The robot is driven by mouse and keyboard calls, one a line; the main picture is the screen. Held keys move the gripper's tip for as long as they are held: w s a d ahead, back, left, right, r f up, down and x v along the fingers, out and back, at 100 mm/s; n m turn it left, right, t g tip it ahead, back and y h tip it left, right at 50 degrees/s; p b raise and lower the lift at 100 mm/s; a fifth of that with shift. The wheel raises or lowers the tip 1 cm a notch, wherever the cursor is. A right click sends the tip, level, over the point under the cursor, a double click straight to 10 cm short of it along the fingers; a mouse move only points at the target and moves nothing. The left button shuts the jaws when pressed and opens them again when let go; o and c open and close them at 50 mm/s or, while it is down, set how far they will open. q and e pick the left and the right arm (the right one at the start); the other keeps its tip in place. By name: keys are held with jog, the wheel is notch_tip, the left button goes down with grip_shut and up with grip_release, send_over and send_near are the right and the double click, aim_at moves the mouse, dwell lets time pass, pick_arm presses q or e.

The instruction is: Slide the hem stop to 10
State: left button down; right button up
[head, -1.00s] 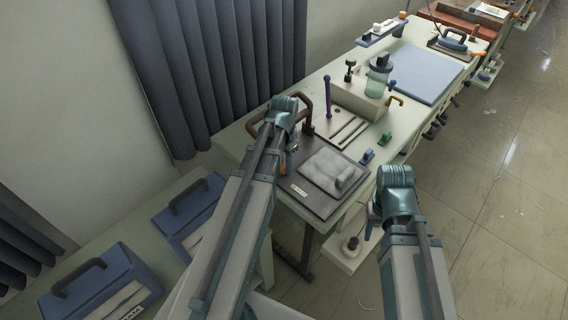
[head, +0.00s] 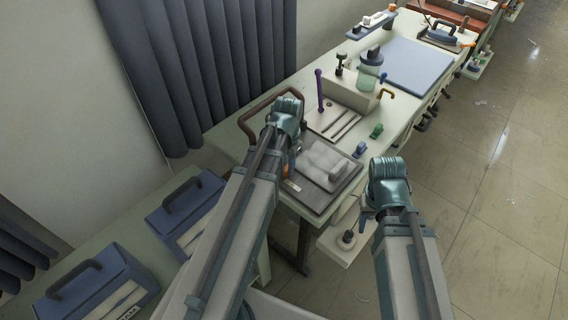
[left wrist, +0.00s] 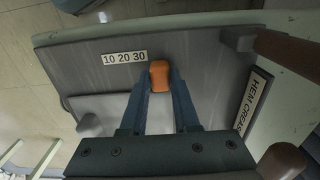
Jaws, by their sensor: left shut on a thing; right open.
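The hem stop is an orange knob (left wrist: 160,73) on a dark grey board (left wrist: 205,50) in the left wrist view. A white scale label (left wrist: 124,57) reading 10 20 30 lies left of it; the knob is just right of the 30 end. My left gripper (left wrist: 159,90) is shut on the knob, one blue finger on each side. In the head view its arm covers most of the jaws; a bit of orange (head: 286,168) shows beside them. A pale grey folded piece (head: 325,163) lies on the board. My right gripper (head: 367,214) hangs empty right of the table, its fingers barely visible.
A HEM CREASE label (left wrist: 254,103) and a brown handle (left wrist: 290,50) are at the board's right side in the left wrist view. A beige box (head: 352,95), a purple rod (head: 320,90) and small blue and green clips stand behind the board. Floor is free at right.

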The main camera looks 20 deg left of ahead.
pick_arm(q)
jog(key=c, duration=0.6)
grip_release()
jog(key=shift+s+d, duration=0.1)
jog(key=shift+d, duration=0.15)
jog(key=shift+c, duration=0.2)
jog(key=shift+r, duration=0.15)
notch_tip(320, 180, up, 14)
jog(key=p, duration=1.3)
jog(key=shift+f+p, duration=0.25)
jog(key=shift+p, duration=0.15)
jog(key=s+d, duration=0.5)
jog(key=d, duration=0.3)
jog(key=s+d+y, duration=0.1)
jog(key=s+d, duration=0.4)
jog(key=d, duration=0.3)
jog(key=shift+s+d, duration=0.15)
jog(key=shift+s, duration=0.1)
